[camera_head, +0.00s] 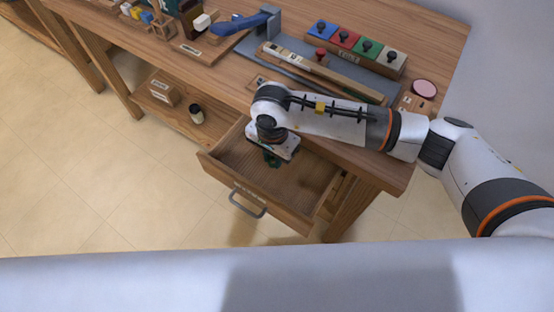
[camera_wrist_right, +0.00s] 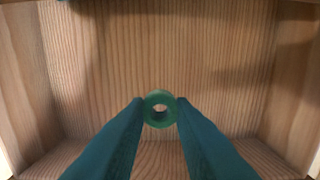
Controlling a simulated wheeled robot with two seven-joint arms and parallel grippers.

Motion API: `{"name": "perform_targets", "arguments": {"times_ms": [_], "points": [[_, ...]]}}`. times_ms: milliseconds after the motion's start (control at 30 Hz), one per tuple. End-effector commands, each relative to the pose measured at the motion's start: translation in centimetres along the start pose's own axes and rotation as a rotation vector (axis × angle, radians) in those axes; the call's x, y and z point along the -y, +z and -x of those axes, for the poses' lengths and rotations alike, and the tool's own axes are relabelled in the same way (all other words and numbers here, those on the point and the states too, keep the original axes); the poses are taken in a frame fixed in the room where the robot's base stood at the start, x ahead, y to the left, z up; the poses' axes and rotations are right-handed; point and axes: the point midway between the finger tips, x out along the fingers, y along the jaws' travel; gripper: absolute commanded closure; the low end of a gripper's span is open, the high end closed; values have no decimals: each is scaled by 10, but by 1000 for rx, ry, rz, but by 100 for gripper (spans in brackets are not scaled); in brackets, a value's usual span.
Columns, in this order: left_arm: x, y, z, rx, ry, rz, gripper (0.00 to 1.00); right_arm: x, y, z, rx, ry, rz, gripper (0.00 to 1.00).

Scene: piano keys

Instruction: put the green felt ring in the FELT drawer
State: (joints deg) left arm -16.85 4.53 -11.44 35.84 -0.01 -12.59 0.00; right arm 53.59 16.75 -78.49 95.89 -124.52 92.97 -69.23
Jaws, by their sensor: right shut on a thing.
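The green felt ring (camera_wrist_right: 159,108) is held between the two fingertips of my right gripper (camera_wrist_right: 160,112) in the right wrist view. In the head view my right gripper (camera_head: 272,158) points down into the open wooden drawer (camera_head: 230,176), which has a metal handle and a small label too small to read. In the wrist view the drawer's wooden bottom (camera_wrist_right: 185,50) lies below the ring, with walls on both sides. I cannot tell how far the ring is above the drawer bottom. My left gripper is not in view.
A lower shelf holds a box (camera_head: 164,88) and a dark jar (camera_head: 196,114). The drawer interior looks empty.

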Motion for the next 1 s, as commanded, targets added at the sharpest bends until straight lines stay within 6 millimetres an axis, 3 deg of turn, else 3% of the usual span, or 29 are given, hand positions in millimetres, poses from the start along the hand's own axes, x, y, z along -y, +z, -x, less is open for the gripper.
{"name": "perform_targets", "arguments": {"times_ms": [400, 800, 833, 933, 1000], "points": [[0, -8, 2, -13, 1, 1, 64, 0, 0, -45, -2, -2, 1, 99], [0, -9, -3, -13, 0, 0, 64, 0, 1, -53, 0, 1, 2, 99], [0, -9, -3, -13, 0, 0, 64, 0, 1, -52, 0, 1, 2, 76], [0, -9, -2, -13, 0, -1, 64, 0, 0, -51, 0, 1, 2, 60], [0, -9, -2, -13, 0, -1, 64, 0, 0, -51, 0, 1, 2, 56]]}}
